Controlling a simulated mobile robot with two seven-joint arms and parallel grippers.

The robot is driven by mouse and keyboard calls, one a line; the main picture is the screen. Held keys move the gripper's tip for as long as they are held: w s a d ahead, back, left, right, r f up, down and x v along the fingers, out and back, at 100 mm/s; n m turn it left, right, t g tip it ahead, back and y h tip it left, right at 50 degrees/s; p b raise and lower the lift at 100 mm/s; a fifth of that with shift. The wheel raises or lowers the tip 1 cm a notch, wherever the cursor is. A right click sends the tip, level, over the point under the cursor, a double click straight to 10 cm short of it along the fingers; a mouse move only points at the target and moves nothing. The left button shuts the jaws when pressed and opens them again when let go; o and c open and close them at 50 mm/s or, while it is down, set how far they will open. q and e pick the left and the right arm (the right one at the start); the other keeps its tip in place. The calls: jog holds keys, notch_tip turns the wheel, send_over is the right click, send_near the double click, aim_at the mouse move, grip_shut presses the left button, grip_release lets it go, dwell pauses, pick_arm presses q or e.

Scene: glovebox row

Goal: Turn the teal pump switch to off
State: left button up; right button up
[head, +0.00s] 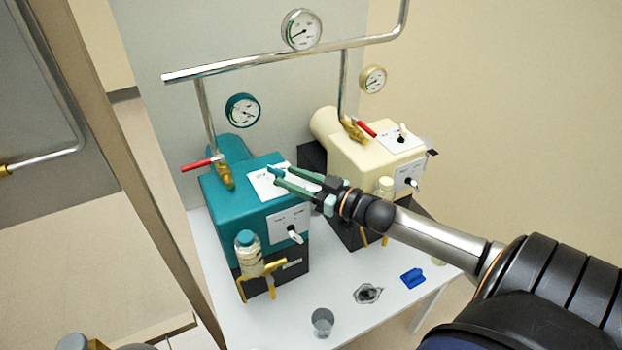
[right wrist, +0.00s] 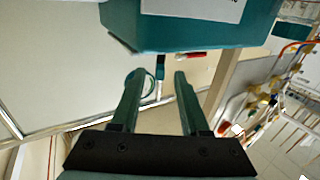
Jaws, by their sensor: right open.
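The teal pump (head: 235,205) stands on the left of the white table. On its top is a white label plate (head: 262,190), partly covered by my right gripper (head: 275,176). The switch on this plate is hard to tell from the green fingers. My right gripper is open, its fingertips over or at the plate; contact cannot be told. In the right wrist view, the fingers (right wrist: 157,82) are apart with no object visible held between them, and the teal body (right wrist: 200,36) fills the top. The front plate (head: 285,222) carries a pale knob (head: 293,234).
A cream pump (head: 350,155) stands close on the right. A red-handled valve (head: 203,163) and teal gauge (head: 242,110) are behind the teal pump. A bottle (head: 247,252) hangs at its front. A cup (head: 322,322) and blue piece (head: 413,278) lie on the table (head: 345,278).

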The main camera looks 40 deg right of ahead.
jog(key=shift+v, duration=2.4)
